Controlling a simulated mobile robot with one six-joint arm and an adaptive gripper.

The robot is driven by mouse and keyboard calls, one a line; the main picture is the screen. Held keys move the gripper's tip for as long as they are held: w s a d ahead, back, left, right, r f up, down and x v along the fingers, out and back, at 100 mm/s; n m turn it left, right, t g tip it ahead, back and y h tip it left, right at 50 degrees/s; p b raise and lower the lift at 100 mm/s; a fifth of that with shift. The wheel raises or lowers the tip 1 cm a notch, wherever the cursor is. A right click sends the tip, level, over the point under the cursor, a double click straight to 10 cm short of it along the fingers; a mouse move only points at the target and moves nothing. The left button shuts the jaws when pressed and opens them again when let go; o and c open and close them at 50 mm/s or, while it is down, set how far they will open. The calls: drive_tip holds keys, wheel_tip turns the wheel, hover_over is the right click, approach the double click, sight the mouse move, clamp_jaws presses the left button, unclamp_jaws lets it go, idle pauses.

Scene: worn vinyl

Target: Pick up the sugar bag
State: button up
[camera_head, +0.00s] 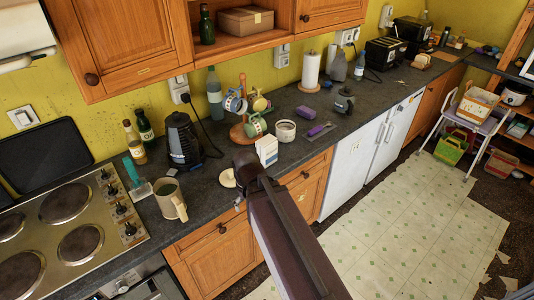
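A small white and blue packet (267,150), likely the sugar bag, stands upright near the front edge of the dark worktop (215,168). Its lower left part is close to or overlapped by my arm in the picture. My arm reaches up from the bottom of the view, and its end, with my gripper (243,197), is just left of and in front of the packet. The fingers are mostly hidden by the arm, so I cannot tell their opening or any contact.
A mug tree (241,105) with mugs and a white bowl (285,131) stand behind the packet. A black kettle (183,140), a large mug (170,199) and a hob (65,225) are left. A purple item (319,129) lies right. The floor is largely clear.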

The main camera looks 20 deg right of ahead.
drive_tip(key=w+d+f+m+h+b, duration=0.3)
drive_tip(key=w+m, duration=0.1)
drive_tip(key=w, duration=0.3)
drive_tip(key=m+t+h+b, duration=0.5)
drive_tip(key=m+h+b, duration=0.3)
drive_tip(key=m+h, duration=0.2)
approach(263, 144)
drive_tip(key=a+r, duration=0.1)
drive_tip(key=shift+s+a, duration=0.15)
drive_tip(key=shift+s, duration=0.3)
drive_tip(key=shift+b, duration=0.3)
drive_tip(key=shift+y, duration=0.3)
drive_tip(key=b+x, duration=0.2)
drive_tip(key=x, duration=0.5)
drive_tip(key=shift+w+f+b, duration=0.1)
drive_tip(key=shift+w+b, duration=0.05)
drive_tip(key=shift+b, duration=0.25)
drive_tip(key=shift+w+d+f, duration=0.1)
drive_tip(key=shift+w+d, duration=0.05)
drive_tip(key=shift+d, duration=0.55)
